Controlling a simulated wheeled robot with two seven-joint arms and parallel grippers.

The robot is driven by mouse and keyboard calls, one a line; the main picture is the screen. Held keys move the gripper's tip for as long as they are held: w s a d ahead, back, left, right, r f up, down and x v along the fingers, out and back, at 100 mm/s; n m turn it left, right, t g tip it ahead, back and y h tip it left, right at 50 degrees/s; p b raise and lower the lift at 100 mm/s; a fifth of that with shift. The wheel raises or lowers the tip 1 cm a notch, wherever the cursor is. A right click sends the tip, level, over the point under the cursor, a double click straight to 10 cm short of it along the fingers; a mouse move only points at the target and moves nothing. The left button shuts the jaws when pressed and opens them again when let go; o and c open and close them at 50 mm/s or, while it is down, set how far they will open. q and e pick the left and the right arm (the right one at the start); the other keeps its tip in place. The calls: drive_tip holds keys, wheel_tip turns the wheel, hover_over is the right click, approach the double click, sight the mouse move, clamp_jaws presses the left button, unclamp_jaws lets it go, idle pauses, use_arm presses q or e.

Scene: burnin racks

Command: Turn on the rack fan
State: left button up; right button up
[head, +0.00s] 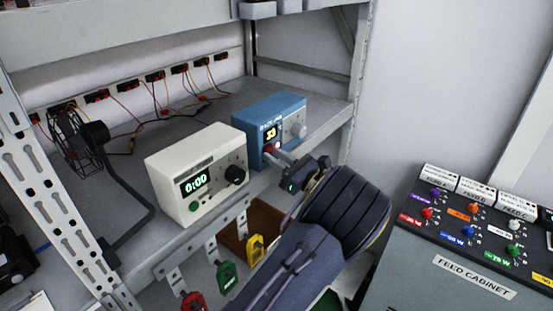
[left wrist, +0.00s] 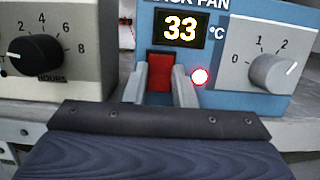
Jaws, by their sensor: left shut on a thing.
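The blue fan control box (head: 282,112), its label cut off to "ACK FAN", stands on the shelf. Its display reads 33 °C. In the left wrist view its front (left wrist: 215,55) shows a red rocker switch (left wrist: 160,72), a red-rimmed lit lamp (left wrist: 200,77) and a grey knob (left wrist: 277,73) marked 0, 1, 2. The knob's pointer is turned to the upper right, past the 2. My left gripper (head: 272,152) is at the box's front, its fingers (left wrist: 162,90) shut on the red switch from both sides. A black fan (head: 72,140) stands at the shelf's left; I cannot tell whether it spins. My right gripper is not in view.
A cream timer box (head: 205,165), display 0:00, stands close left of the blue box. Red, green (head: 226,275) and yellow (head: 255,250) tags hang below the shelf edge. Wired sockets line the back. The feed cabinet (head: 470,275) is at right.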

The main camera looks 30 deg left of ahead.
use_arm(q)
drive_tip(key=o, duration=1)
drive_tip(key=b+v, duration=0.2)
drive_tip(key=v, duration=0.6)
